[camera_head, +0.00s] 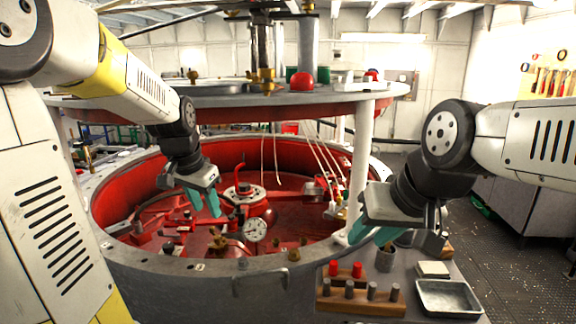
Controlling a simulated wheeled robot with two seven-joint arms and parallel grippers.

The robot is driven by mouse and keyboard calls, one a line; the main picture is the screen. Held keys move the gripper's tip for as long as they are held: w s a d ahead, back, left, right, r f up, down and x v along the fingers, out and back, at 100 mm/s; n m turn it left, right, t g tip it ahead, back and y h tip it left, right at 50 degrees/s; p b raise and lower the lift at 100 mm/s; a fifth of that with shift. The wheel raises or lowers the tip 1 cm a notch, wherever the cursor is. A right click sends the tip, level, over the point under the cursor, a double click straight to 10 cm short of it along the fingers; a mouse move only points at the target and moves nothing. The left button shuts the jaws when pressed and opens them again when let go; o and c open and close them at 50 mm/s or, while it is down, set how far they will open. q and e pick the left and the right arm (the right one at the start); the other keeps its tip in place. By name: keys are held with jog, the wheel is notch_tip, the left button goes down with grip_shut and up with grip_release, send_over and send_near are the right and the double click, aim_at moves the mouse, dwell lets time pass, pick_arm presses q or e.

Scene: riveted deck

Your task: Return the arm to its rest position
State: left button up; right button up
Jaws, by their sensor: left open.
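My left arm comes in from the left, and its gripper (205,206) hangs with teal fingers pointing down over the red interior of the round drum. The fingers are apart with nothing between them. My right arm comes in from the right, and its gripper (372,232) points down and left near the drum's right rim, above the bench. One teal finger shows clearly; the other side is mostly hidden, so its opening is unclear.
The wide drum (185,284) holds red machinery and a dial gauge (255,229). A round upper plate (335,96) on posts stands above it. Open floor lies at right.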

pick_arm(q)
jog(key=s+d+r+n+t, duration=0.1)
jog(key=s+d+r+n, duration=0.1)
jog(key=s, duration=0.7)
jog(key=s+d+r+n+t+h, duration=0.1)
jog(key=s+d+r+n, duration=0.1)
jog(key=s, duration=0.7)
jog(key=shift+d+n, duration=0.3)
jog(key=shift+d, duration=0.55)
jog(key=shift+r, duration=0.1)
